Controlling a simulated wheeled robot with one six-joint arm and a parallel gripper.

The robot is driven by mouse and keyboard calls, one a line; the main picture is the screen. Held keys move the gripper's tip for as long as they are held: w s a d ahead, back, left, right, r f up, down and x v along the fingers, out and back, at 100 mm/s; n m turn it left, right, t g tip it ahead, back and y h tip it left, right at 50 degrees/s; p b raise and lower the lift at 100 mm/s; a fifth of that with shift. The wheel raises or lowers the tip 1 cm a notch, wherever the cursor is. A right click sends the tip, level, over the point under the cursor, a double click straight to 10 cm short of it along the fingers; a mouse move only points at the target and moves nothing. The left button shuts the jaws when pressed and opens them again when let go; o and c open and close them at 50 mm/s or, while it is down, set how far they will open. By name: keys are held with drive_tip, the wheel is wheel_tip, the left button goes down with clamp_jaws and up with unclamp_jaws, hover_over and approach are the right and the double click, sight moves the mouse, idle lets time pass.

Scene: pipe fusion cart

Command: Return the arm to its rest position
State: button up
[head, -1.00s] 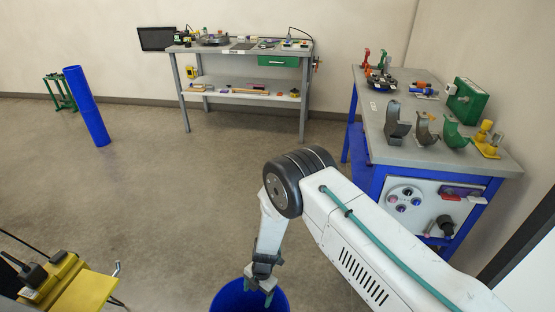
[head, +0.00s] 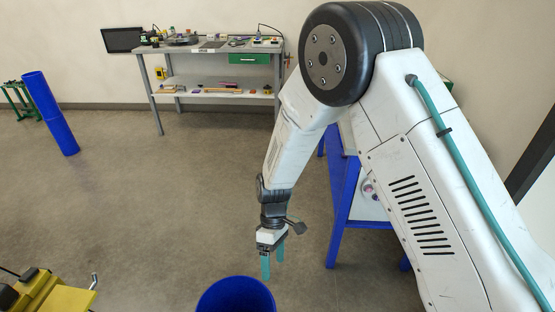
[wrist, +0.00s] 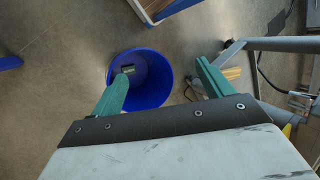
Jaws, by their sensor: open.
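My gripper (head: 273,263) hangs from my raised white arm in the head view, fingers pointing down, just above and behind the rim of a blue bin (head: 236,296). Its two teal fingers are apart with nothing between them. In the wrist view my gripper (wrist: 165,88) shows both teal fingers spread, and the blue bin (wrist: 155,92) stands below them. Something small and dark with a greenish edge (wrist: 128,70) shows inside the bin, partly beside the left finger; I cannot tell what it is.
A workbench (head: 215,50) with tools stands at the back wall. A blue-framed cart (head: 343,205) at the right is mostly hidden behind my arm. A blue pipe (head: 50,113) leans at the left. Yellow equipment (head: 45,292) sits at the lower left. The middle floor is clear.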

drive_tip(key=s+d+r+m, duration=0.1)
drive_tip(key=d+r+m, duration=0.45)
drive_tip(key=r, duration=0.75)
drive_tip(key=s+d+r+m+t, duration=0.3)
drive_tip(key=s+d+r, duration=0.5)
drive_tip(key=d+r, duration=0.3)
drive_tip(key=s+d+r+m+t, duration=0.4)
drive_tip(key=s+d+r+m, duration=0.1)
drive_tip(key=s+d+r, duration=0.4)
wheel_tip(320, 180, up, 3)
drive_tip(key=shift+d+r, duration=0.15)
drive_tip(key=shift+d, duration=0.95)
